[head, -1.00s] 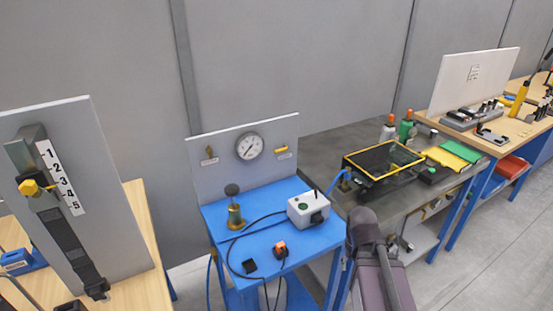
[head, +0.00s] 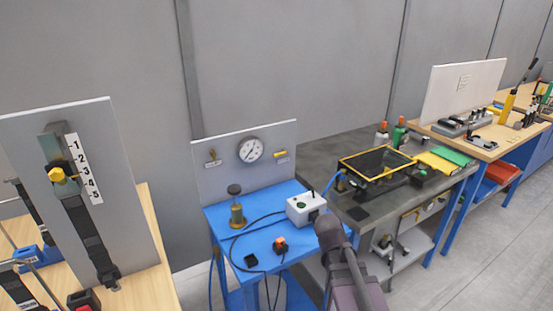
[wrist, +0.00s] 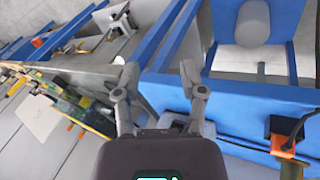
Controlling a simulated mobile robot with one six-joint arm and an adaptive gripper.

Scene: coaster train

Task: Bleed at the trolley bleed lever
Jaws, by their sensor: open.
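The blue trolley (head: 225,222) carries an upright grey panel (head: 215,183) with a round dial gauge (head: 250,149). A small brass-coloured lever (head: 211,157) is on the panel left of the gauge, and a yellow lever (head: 281,154) is on its right. Their labels are too small to read, so I cannot tell which one is the bleed lever. My gripper (wrist: 158,75) is open and empty in the wrist view, over blue framework. In the head view my arm stands in front of the trolley's right side, apart from both levers.
On the trolley top are a brass fitting with a dark knob (head: 237,212), a white box (head: 305,207), an orange-black plug (head: 280,245) and loose black cable. A grey bench (head: 325,155) adjoins on the right. A numbered board (head: 120,200) stands at left.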

